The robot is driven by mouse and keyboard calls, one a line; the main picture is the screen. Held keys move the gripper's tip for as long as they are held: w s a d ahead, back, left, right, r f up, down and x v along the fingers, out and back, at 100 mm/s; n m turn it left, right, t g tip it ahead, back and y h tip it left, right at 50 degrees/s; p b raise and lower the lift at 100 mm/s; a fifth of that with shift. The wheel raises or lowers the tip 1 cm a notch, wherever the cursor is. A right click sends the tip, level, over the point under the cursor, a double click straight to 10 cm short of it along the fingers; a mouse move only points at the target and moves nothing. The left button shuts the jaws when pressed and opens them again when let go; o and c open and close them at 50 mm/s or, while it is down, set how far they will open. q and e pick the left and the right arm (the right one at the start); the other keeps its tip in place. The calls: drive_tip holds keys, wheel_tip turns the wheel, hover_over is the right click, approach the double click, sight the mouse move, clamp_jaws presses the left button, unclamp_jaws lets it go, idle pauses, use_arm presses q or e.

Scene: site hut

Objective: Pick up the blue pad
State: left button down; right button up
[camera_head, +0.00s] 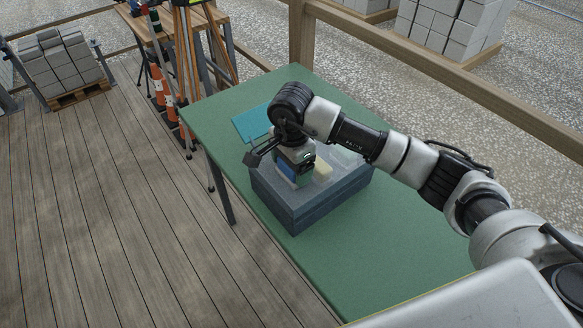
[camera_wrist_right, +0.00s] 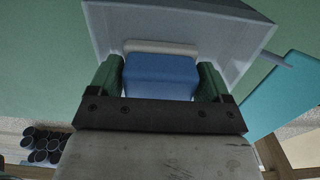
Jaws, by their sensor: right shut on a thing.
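The blue pad (camera_wrist_right: 160,75) is between the two green-sided fingers of my right gripper (camera_wrist_right: 160,82) in the right wrist view. The fingers are shut on it. In the head view my right gripper (camera_head: 291,174) points down into the grey-blue crate (camera_head: 302,214), and only a small blue patch of the pad (camera_head: 285,170) shows. I cannot tell whether the pad touches the crate floor. The crate's wall also shows in the right wrist view (camera_wrist_right: 245,45). My left gripper is not in view.
The crate stands on a green table (camera_head: 400,245). A pale cream block (camera_head: 322,168) lies in the crate, beside the gripper. A teal flat thing (camera_head: 250,123) lies behind the crate at the left. The table's near right part is clear. A wooden rail (camera_head: 440,65) runs behind.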

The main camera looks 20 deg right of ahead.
drive_tip(key=shift+c, duration=1.2)
drive_tip(key=shift+r, duration=0.45)
wheel_tip(320, 180, up, 3)
drive_tip(key=shift+w+f+b, duration=0.1)
drive_tip(key=shift+b, duration=0.7)
drive_tip(key=s+r+b, duration=0.1)
drive_tip(key=s+r, duration=0.2)
drive_tip(key=s, duration=0.3)
drive_tip(key=s+d+r+b, duration=0.1)
drive_tip(key=s+r, duration=0.3)
drive_tip(key=s, duration=0.1)
drive_tip(key=shift+s+d+r, duration=0.15)
drive_tip(key=shift+s+d, duration=0.05)
drive_tip(key=shift+s, duration=0.2)
